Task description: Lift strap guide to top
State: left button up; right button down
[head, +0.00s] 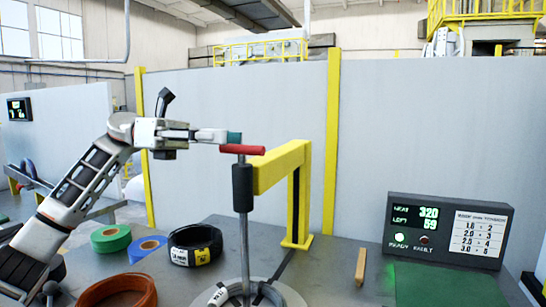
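The strap guide (244,220) appears to be the upright metal rod with a dark sleeve and a red crossbar handle (250,150) on top. It stands beside the end of a yellow bracket arm (280,168), and its lower end reaches into a grey coil (285,292) at the bottom edge. My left gripper (232,138) is level, at the left end of the red handle and just above it. A dark teal piece shows at its tip. The fingers are seen side-on, so their gap and any contact with the handle are unclear. My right gripper is out of view.
Green (110,238) and blue (146,249) tape rolls, a black coil (194,244) and a brown ring (118,291) are on the left table. A wooden stick (361,266), a display box (450,229) and a green mat (445,285) are at right.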

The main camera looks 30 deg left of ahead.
aim_at(261, 150)
pick_arm(q)
jog(key=shift+w+f, duration=0.15)
jog(key=shift+f, duration=0.8)
jog(key=shift+d, duration=0.3)
jog(key=d, duration=0.7)
jog(key=shift+w+d, duration=0.15)
jog(key=shift+w, duration=0.1)
grip_shut()
